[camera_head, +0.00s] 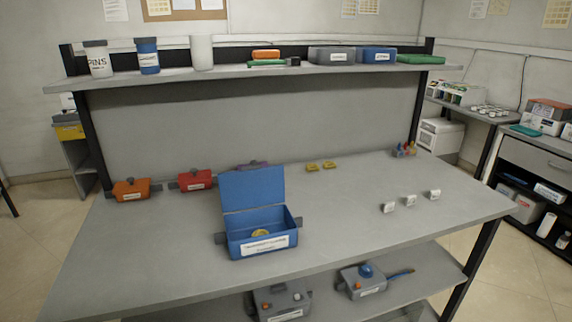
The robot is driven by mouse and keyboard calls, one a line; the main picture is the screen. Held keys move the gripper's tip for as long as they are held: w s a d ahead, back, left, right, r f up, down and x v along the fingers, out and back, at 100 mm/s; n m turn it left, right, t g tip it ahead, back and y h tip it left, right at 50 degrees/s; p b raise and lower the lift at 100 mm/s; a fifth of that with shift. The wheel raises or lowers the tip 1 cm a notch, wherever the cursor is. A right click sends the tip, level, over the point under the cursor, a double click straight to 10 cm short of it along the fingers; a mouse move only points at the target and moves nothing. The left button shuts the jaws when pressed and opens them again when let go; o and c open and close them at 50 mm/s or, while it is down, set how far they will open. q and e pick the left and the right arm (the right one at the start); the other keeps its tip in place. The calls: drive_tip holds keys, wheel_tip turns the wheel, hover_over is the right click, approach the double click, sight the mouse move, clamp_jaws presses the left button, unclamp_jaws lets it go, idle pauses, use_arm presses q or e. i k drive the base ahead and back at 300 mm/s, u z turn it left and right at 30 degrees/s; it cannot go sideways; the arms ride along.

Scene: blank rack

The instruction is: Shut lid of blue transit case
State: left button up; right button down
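The blue transit case (262,241) stands on the grey workbench near its front edge, left of the middle. Its blue lid (252,189) is raised, standing nearly upright at the back of the case. Small dark parts stick out at the sides of the case. Neither of my grippers is in the head view.
An orange case (131,189) and a red case (197,179) sit at the back left of the workbench (340,225). Small white items (411,200) stand at right. Jars and boxes line the upper shelf (225,76). Bench room around the blue case is mostly free.

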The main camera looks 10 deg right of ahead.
sight(252, 186)
drive_tip(key=z, duration=1.2)
drive_tip(key=i, duration=0.85)
drive_tip(key=u, duration=2.05)
